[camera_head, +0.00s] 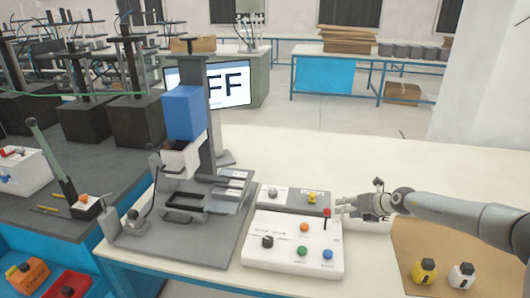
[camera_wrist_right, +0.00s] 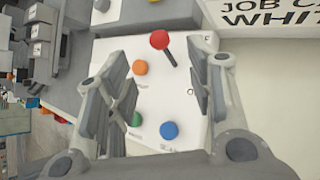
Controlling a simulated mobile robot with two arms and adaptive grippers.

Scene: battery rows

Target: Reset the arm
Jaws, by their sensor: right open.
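My right gripper (camera_head: 343,209) reaches in from the right and is open and empty at the right edge of a white control panel (camera_head: 285,262). A lever with a red ball knob (camera_head: 327,212) stands at the panel's upper right, close to the fingertips. In the right wrist view, the red knob (camera_wrist_right: 160,40) shows between the open fingers (camera_wrist_right: 155,58); I cannot tell whether they touch it. The panel has an orange button (camera_head: 304,228), a green button (camera_head: 302,251), a blue button (camera_head: 327,254) and a black knob (camera_head: 267,241). My left gripper is not in view.
A grey press-like machine with a blue block (camera_head: 184,112) stands left of the panel. A grey box with a yellow knob (camera_head: 312,197) lies behind it. A yellow bottle (camera_head: 424,270) and a white bottle (camera_head: 462,275) stand on a brown mat (camera_head: 404,240).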

